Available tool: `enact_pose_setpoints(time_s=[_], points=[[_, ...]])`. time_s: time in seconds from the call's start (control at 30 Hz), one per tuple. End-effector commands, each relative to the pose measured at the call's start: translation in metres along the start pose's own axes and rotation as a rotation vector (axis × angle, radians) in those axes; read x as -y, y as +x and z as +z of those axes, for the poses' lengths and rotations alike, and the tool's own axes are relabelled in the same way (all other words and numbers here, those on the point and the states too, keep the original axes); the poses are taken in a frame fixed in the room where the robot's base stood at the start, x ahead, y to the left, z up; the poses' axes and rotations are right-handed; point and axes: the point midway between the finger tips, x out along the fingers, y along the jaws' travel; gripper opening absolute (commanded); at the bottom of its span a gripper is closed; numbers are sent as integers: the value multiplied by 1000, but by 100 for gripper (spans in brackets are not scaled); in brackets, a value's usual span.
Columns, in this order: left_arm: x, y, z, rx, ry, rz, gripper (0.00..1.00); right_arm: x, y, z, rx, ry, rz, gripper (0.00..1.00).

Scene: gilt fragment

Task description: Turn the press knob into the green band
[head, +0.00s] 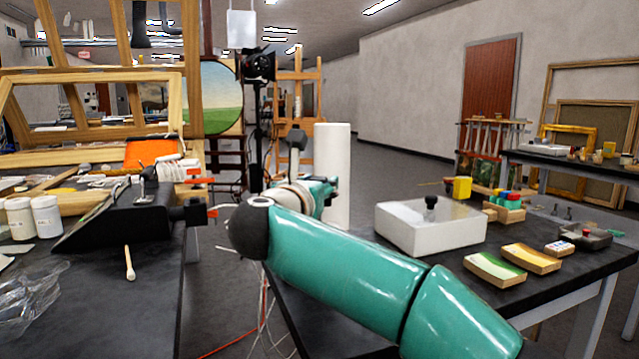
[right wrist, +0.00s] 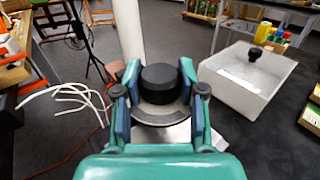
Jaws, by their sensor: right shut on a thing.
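A black round knob (right wrist: 160,84) sits on a grey disc (right wrist: 160,115) in the right wrist view. My right gripper (right wrist: 159,76) is shut on the knob, with one blue-lined finger on each side. In the head view my teal right arm reaches to the middle, and the right gripper (head: 305,192) is partly hidden behind its wrist. The knob cannot be made out clearly there. I cannot see a green band or a pointer mark on the disc in either view. My left gripper is not in view.
A tall white cylinder (head: 332,175) stands just behind the right gripper. The left bench (head: 150,300) holds jars (head: 46,216) and tools. Loose cables hang between the tables.

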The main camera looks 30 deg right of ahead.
Motion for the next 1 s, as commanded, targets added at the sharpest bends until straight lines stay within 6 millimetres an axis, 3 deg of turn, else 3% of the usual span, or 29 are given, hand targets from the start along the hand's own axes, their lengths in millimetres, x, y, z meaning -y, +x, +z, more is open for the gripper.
enact_pose_setpoints(time_s=[0.47, 0.5, 0.6, 1.0], points=[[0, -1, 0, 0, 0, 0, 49, 1, 1, 3, 7, 1, -15, 5], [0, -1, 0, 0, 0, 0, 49, 1, 1, 3, 6, 1, -15, 46], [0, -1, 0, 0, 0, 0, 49, 1, 1, 2, 5, 0, -15, 63], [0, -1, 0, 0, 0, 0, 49, 0, -3, 1, 2, 0, -13, 66]])
